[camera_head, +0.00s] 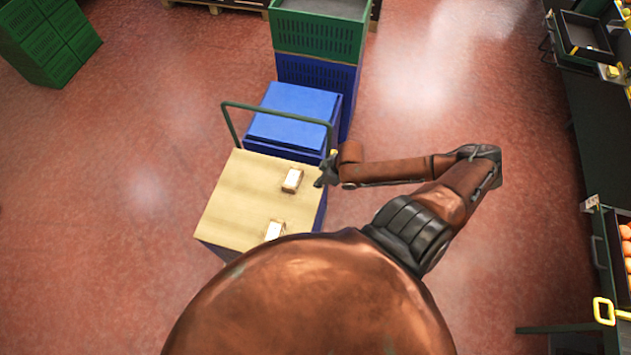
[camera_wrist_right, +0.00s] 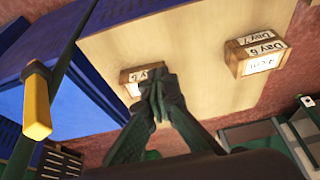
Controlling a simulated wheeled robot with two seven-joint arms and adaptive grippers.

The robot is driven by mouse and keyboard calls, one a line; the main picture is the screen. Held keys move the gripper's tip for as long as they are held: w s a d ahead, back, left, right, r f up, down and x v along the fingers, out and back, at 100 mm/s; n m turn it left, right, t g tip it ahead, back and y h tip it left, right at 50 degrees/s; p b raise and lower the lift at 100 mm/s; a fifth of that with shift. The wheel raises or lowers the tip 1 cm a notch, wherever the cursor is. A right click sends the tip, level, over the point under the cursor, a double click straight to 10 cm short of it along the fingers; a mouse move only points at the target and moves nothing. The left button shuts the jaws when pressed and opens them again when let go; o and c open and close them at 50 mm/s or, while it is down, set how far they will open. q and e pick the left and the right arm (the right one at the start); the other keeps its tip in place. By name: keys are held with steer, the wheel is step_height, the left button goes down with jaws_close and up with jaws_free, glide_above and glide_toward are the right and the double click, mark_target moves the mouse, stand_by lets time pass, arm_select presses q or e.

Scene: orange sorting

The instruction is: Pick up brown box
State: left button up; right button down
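Two small brown boxes with white labels sit on a plywood-topped cart (camera_head: 240,195). The farther brown box (camera_head: 292,180) is near the cart's right edge; the other brown box (camera_head: 275,230) is nearer my body. My right gripper (camera_head: 326,172) is at the right edge of the cart top, just right of the farther box and apart from it. In the right wrist view my gripper's fingertips (camera_wrist_right: 158,84) are together, with nothing seen between them. They partly cover one labelled box (camera_wrist_right: 133,78); the other labelled box (camera_wrist_right: 257,53) stands to the right. My left gripper is not in view.
A green handle rail (camera_head: 275,112) rises at the cart's far end. Blue crates (camera_head: 295,105) and a green crate (camera_head: 318,35) stand behind it. Green crates (camera_head: 50,42) are at the upper left, and produce shelves (camera_head: 600,130) line the right. Red floor is open on the left.

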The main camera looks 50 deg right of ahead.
steer(key=c, duration=2.7)
jaws_free()
steer(key=o, duration=2.1)
steer(key=shift+o, duration=0.2)
